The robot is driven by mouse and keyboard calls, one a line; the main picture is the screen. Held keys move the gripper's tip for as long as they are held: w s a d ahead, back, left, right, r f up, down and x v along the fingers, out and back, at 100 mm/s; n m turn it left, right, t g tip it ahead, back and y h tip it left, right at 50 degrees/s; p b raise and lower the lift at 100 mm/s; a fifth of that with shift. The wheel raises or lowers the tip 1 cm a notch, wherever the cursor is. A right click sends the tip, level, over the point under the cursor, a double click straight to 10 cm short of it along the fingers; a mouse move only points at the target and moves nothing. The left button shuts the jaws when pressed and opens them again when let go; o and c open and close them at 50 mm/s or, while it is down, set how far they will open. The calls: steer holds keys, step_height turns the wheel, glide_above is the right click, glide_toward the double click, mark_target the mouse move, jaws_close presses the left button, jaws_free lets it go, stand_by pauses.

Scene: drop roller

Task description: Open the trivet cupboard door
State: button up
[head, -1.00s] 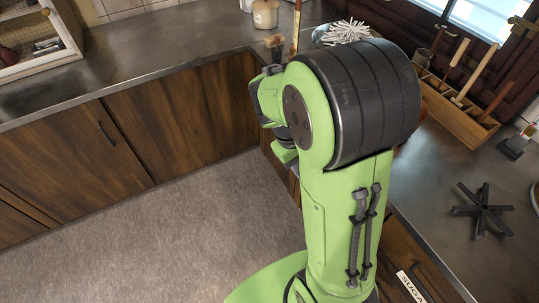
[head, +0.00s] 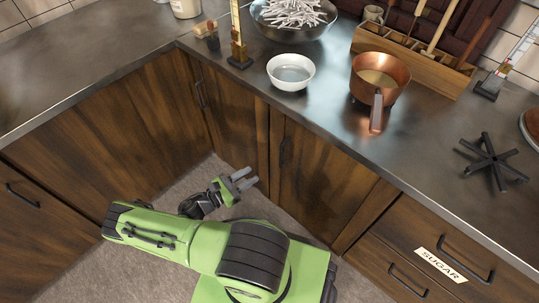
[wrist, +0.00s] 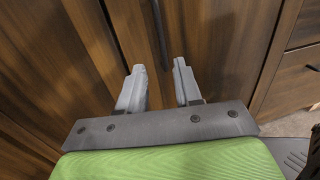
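My gripper (head: 243,180) is open and empty, low in front of the cupboards below the right-hand counter. No label on this door shows. The fingers appear apart from the handle. The door looks shut. A black star-shaped trivet (head: 492,162) lies on the counter above.
Another cupboard door (head: 232,115) is to the left, near the corner. Drawers, one labelled SUGAR (head: 440,264), are at the right. A white bowl (head: 291,72), copper pan (head: 380,78) and wooden tool rack (head: 425,62) stand on the counter. The floor by the corner is clear.

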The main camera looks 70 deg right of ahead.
mark_target(280, 166)
steer(key=b+x, duration=0.1)
steer(key=x, duration=1.3)
steer(key=shift+s+b, duration=0.15)
steer(key=shift+b, duration=0.15)
jaws_close()
